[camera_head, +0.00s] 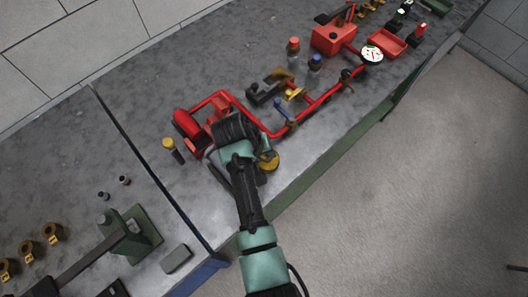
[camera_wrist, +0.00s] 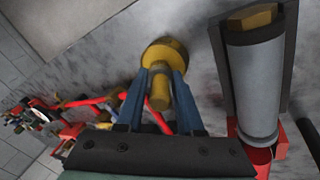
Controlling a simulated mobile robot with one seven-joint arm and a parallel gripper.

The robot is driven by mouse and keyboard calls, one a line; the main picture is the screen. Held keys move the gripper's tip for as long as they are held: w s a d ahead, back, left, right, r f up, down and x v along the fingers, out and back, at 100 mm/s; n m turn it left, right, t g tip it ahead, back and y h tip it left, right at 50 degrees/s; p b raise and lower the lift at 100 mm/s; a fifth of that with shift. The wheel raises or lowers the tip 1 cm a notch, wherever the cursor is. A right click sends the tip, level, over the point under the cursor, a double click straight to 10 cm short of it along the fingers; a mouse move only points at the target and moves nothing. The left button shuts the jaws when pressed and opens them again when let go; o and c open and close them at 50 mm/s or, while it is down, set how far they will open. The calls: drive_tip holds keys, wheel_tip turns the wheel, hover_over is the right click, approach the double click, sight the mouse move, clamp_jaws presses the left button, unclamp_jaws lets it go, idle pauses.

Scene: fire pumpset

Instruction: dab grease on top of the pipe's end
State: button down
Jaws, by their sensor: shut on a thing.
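My gripper (camera_wrist: 160,80) has blue fingers and is shut on the narrow stem of a brass-yellow piece (camera_wrist: 165,52) with a wide round end. The round end points away from my palm, over the grey bench; I cannot tell if it touches the bench. In the head view the yellow piece (camera_head: 268,161) shows beside my gripper, low at the bench's front side. A red pipe (camera_head: 309,109) runs along the bench to the right. Its left end, near the red pump (camera_head: 187,124), is partly hidden by my arm. I cannot make out any grease.
A grey cylinder (camera_wrist: 250,85) in a dark frame stands close right of my gripper in the wrist view. A yellow-capped bottle (camera_head: 172,148) stands left of the pump. Red-capped (camera_head: 293,50) and blue-capped (camera_head: 315,65) bottles stand behind the pipe. The front bench edge is near.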

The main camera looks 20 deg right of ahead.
idle(0.4)
wheel_tip(320, 180, up, 7)
drive_tip(key=p, duration=0.7)
idle(0.7)
